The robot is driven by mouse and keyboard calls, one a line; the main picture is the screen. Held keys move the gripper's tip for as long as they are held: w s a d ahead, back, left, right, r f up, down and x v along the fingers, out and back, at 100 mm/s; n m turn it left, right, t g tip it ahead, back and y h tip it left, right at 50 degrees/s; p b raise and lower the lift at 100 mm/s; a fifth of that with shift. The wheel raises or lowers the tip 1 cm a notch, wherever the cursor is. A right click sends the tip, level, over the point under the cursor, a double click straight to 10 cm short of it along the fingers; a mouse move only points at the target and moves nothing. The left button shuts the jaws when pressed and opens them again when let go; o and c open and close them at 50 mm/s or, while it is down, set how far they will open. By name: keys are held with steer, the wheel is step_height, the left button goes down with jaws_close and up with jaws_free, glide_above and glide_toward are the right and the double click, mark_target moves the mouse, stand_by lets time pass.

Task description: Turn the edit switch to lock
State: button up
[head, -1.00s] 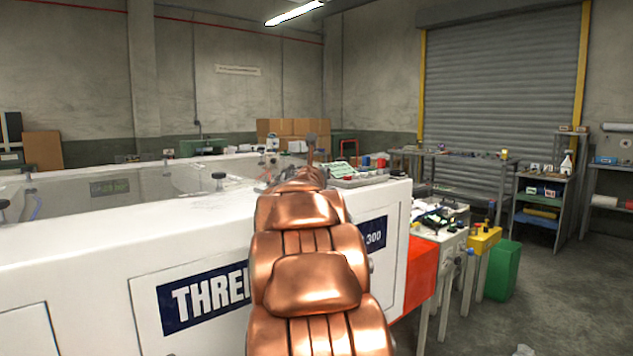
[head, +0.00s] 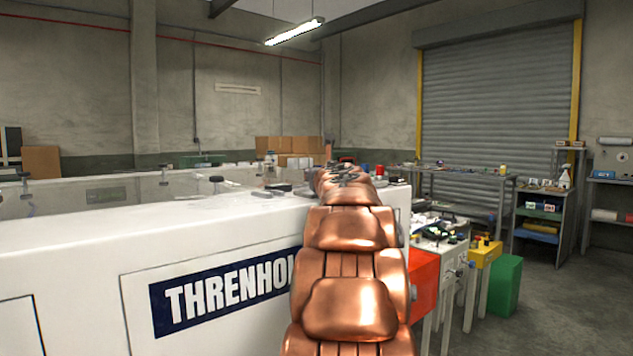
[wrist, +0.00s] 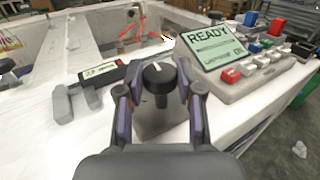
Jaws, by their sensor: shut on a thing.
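A black rotary switch (wrist: 158,79) on a grey plate (wrist: 160,122) sits between the fingers of my gripper (wrist: 157,72) in the wrist view. A pale mark on its top points away from my palm, slightly left. My gripper is shut on this switch, one purple-lined finger on either side. No edit or lock lettering is readable. In the head view, my copper-coloured arm hides the switch and most of the gripper.
A grey panel with a green READY screen (wrist: 212,47) and coloured keys stands close right of the gripper. A small display (wrist: 100,72) and grey clamp blocks (wrist: 76,100) are at left. The white machine (head: 80,260) has an open trough behind its front wall.

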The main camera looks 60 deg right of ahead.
steer(key=shift+s+d+n+t+y+b, duration=0.1)
steer(key=shift+d+n+t+y+b, duration=0.1)
steer(key=shift+n+t+y, duration=0.6)
steer(key=shift+s+d+n+t+y+b, duration=0.15)
steer(key=shift+n+t+y, duration=0.4)
steer(key=shift+y, duration=0.45)
steer(key=n+t+y, duration=0.1)
steer(key=n+y, duration=0.1)
steer(key=y, duration=0.1)
steer(key=shift+n+t+y+p, duration=0.25)
steer(key=shift+n+y+p, duration=0.05)
steer(key=shift+n+y, duration=0.1)
steer(key=shift+d+n+t+y+p, duration=0.1)
steer(key=shift+n+t+y+p, duration=0.3)
steer(key=shift+n+y+p, duration=0.9)
steer(key=shift+r+y+b, duration=0.1)
steer(key=shift+y+b, duration=0.2)
steer(key=shift+y, duration=0.7)
steer(key=shift+d+n+y+p, duration=0.1)
steer(key=shift+n+y+p, duration=1.05)
steer(key=shift+y, duration=0.45)
steer(key=o, duration=1.2)
